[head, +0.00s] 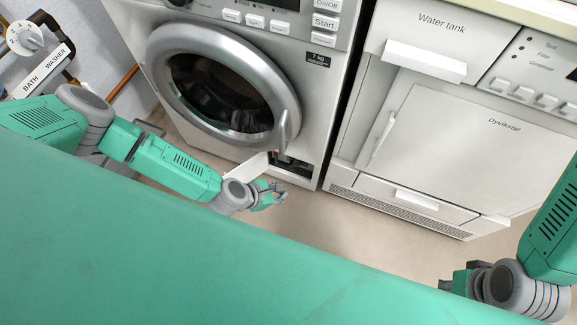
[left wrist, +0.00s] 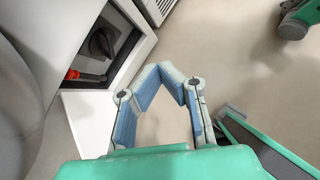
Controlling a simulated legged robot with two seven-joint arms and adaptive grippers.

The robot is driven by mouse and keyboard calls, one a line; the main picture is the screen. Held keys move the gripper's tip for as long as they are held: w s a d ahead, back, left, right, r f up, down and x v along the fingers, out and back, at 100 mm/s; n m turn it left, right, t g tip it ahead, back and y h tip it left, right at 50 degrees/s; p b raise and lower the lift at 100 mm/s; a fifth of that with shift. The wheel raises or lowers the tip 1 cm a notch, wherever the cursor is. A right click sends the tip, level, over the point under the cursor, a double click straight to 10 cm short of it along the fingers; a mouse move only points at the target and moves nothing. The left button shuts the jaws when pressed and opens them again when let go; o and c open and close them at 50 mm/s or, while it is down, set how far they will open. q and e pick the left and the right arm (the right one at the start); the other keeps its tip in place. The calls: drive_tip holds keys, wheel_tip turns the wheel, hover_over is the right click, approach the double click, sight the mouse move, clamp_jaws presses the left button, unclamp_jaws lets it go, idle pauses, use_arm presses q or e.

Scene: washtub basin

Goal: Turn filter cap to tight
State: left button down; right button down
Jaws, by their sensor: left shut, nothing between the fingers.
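The filter cap (left wrist: 102,42) is a dark round knob with a raised grip, inside the open compartment low on the washing machine, in the left wrist view. In the head view the compartment (head: 292,166) is a dark opening at the machine's lower right, and the cap is hard to make out. My left gripper (head: 277,190) is just in front of and below the opening. It also shows in the left wrist view (left wrist: 160,70), fingertips together, empty and apart from the cap. My right gripper (head: 455,285) is at the lower right, partly hidden, its fingers unclear.
The open white flap (head: 254,165) sticks out left of the compartment, close to my left gripper. A small red part (left wrist: 72,75) sits beside the cap. The washing machine door (head: 225,85) is above. A white dryer (head: 450,130) stands to the right. The floor in front is clear.

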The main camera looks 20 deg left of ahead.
use_arm(q)
drive_tip(key=w+a+n+t+y, duration=0.1)
drive_tip(key=w+a+n, duration=0.3)
drive_tip(key=w+a, duration=0.15)
drive_tip(key=b+x, duration=0.6)
drive_tip(key=x, duration=0.7)
drive_tip(key=shift+w, duration=0.4)
drive_tip(key=shift+d+r, duration=0.1)
drive_tip(key=shift+d, duration=0.1)
